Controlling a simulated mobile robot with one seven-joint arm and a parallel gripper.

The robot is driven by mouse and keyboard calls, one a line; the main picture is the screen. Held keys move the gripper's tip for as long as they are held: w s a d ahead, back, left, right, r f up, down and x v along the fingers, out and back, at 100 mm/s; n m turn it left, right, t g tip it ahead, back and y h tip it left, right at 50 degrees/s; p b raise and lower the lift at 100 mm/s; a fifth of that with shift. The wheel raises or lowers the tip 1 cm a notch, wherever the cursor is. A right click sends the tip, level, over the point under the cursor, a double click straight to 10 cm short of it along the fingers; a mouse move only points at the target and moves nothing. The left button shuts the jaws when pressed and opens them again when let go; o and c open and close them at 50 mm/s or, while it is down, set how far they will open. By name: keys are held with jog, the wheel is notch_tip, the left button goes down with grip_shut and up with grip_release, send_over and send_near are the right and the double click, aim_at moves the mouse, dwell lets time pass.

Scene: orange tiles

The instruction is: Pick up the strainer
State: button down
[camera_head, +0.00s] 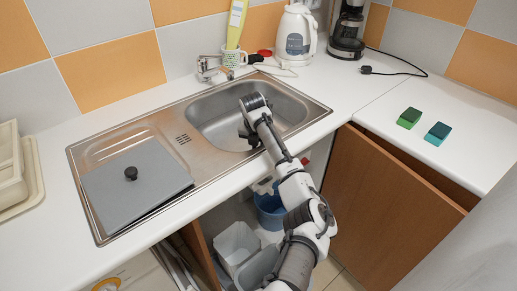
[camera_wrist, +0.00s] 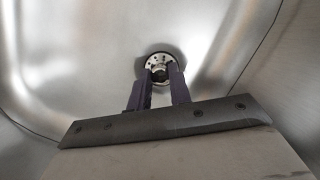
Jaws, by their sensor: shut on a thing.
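The strainer (camera_wrist: 159,61) is a small round metal piece with holes around its rim, in the basin of the steel sink (camera_head: 205,112). In the wrist view my gripper (camera_wrist: 162,72) has its two dark fingers shut on the strainer's middle. A dark ring or shadow shows around the strainer; I cannot tell whether it is seated in the drain or just above it. In the head view my gripper (camera_head: 249,136) reaches down into the basin, and my arm hides the strainer there.
A faucet (camera_head: 212,67), patterned cup (camera_head: 234,59) and white kettle (camera_head: 296,34) stand behind the basin. A grey board with a black knob (camera_head: 137,190) covers part of the drainboard. Two green sponges (camera_head: 424,125) lie on the right counter. Below, a cabinet door (camera_head: 385,195) stands open beside bins.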

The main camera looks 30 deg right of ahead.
notch_tip(320, 180, up, 20)
jog(key=b, duration=0.3)
jog(key=shift+s, duration=0.1)
dwell(0.7)
